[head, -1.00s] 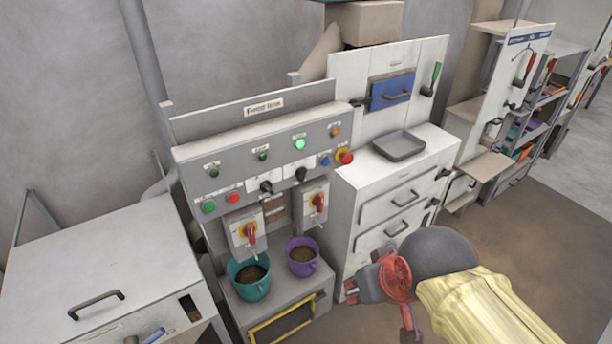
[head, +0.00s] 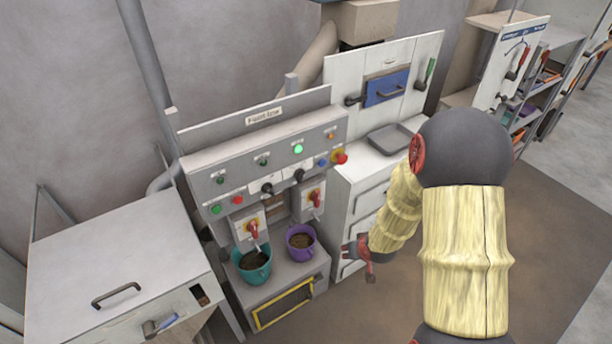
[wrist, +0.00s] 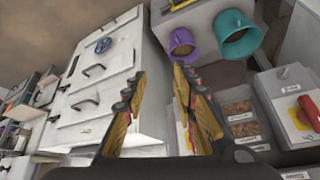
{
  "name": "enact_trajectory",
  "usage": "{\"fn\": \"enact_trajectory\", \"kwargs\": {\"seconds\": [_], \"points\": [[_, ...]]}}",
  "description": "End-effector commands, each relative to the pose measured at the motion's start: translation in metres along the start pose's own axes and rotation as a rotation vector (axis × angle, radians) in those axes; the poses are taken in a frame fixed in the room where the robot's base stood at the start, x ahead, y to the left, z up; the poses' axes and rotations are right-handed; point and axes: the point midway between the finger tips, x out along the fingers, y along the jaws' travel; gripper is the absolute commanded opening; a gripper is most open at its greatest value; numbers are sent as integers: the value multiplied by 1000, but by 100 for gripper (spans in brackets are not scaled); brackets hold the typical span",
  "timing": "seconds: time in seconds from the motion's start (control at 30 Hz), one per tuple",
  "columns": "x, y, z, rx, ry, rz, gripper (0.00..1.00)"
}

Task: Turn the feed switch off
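The grey control panel (head: 262,160) carries two black rotary switches, one on the left (head: 267,188) and one on the right (head: 299,175). Below it are two red handles on yellow plates, one on the left (head: 252,228) and one on the right (head: 314,197). The labels are too small to read, so I cannot tell which is the feed switch. My gripper (head: 358,250) is right of and below the panel, apart from it, in front of the white cabinet. In the wrist view my gripper (wrist: 160,80) is open and empty. A red handle (wrist: 308,112) shows there at the right.
A teal cup (head: 253,268) and a purple cup (head: 300,243) stand on the shelf under the handles. The white drawer cabinet (head: 368,203) with a grey tray (head: 391,138) is to the right. A white-topped box (head: 115,270) stands at left. The floor at right is clear.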

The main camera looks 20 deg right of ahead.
Motion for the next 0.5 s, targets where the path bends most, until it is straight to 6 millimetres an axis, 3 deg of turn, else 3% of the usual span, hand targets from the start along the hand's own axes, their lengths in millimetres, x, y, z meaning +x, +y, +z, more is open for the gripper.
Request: {"fn": "enact_trajectory", "kwargs": {"seconds": [0.1, 0.27, 0.37, 0.5], "points": [[20, -17, -19, 27, 137, -85, 28], [25, -48, -58, 73, 358, -231, 28], [9, -69, -92, 102, 516, -338, 28], [-33, -90, -141, 139, 724, -481, 28]]}}
